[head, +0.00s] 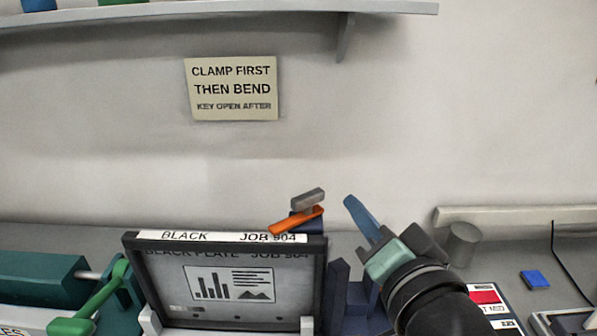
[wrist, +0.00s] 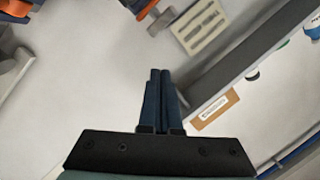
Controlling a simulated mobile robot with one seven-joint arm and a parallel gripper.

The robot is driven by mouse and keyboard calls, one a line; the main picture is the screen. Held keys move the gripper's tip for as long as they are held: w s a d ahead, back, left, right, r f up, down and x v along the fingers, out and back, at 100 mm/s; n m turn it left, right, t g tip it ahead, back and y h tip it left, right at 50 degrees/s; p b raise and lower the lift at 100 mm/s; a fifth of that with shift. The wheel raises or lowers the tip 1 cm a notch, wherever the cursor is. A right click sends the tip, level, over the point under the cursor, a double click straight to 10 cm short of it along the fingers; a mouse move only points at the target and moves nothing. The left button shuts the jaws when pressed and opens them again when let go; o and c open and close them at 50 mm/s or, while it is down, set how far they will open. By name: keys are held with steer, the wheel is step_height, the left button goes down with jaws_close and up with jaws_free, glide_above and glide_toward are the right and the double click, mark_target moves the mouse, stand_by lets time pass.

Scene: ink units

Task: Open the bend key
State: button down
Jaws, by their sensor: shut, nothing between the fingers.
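An orange lever (head: 297,220), which looks like the bend key, sits tilted over a dark blue part behind the top right of the black-framed plate. A grey block (head: 308,198) shows just above it. The lever's base is hidden by the plate. My gripper (head: 348,200) is right of the lever, apart from it, with its blue fingers pointing up and left. In the wrist view my fingers (wrist: 160,72) are together with nothing between them. An orange piece with a grey one shows at the top edge there; I cannot tell whether it is the lever.
The black-framed plate (head: 129,270) stands upright in front, marked JOB 904. A green clamp handle (head: 97,300) is at its left. A note (head: 231,89) on the wall reads clamp first, then bend, key open after. A shelf (head: 200,8) runs above. A grey cylinder (head: 462,245) stands right.

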steer(key=s+d+f+m+g+y+p, duration=0.2)
steer(key=s+g+p, duration=0.1)
steer(key=p, duration=0.1)
steer(key=m+g+y+p, duration=0.2)
steer(key=p, duration=0.1)
glide_toward(290, 226)
steer(key=shift+y, duration=0.3)
steer(key=p+x, duration=0.4)
steer(key=x, duration=0.2)
steer(key=shift+w+f, duration=0.25)
steer(key=shift+p, duration=0.35)
